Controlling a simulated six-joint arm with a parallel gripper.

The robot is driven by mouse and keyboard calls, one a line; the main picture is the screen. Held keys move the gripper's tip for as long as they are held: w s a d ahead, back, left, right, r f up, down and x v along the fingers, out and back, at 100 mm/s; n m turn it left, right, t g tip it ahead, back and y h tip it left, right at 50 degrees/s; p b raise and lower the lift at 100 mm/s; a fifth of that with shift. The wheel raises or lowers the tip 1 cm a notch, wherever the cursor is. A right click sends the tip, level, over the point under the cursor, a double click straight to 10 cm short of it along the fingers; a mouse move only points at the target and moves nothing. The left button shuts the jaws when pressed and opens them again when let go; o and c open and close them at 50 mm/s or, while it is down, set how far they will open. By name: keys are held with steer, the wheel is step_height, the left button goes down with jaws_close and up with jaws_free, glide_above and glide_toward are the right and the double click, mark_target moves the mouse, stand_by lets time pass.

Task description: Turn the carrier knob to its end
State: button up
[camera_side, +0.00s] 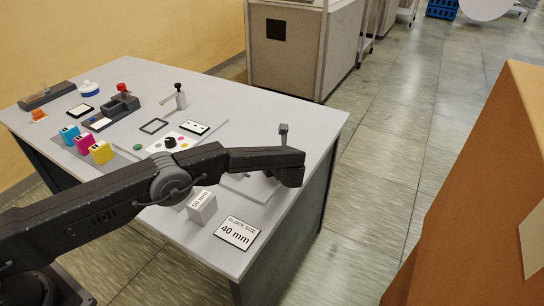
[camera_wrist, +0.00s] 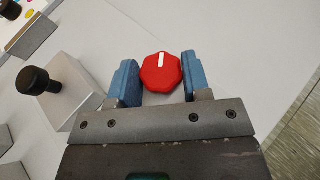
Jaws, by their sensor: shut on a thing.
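The red knob (camera_wrist: 161,76), which I take to be the carrier knob, has a faceted rim and a white mark. The mark points toward the top of the wrist view, leaning slightly right. My gripper (camera_wrist: 160,60) has one blue finger on each side of the knob and is shut on it. The knob sits over a pale flat surface. In the side view my arm hides the knob and the fingers, near the right part of the table.
In the wrist view a black knob (camera_wrist: 33,80) stands on a pale block (camera_wrist: 75,92) left of my gripper. In the side view a "50 mm" block (camera_side: 202,207) and a "BLOCK SIZE 40 mm" card (camera_side: 237,233) lie near the front edge. Coloured cartridges (camera_side: 85,143) stand left.

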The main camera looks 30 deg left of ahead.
stand_by(0.5)
steer(key=o, duration=0.9)
steer(key=shift+o, duration=0.2)
steer(key=v, duration=1.3)
steer(key=shift+s+d+r, duration=0.15)
steer(key=shift+d, duration=0.25)
steer(key=shift+a, duration=0.1)
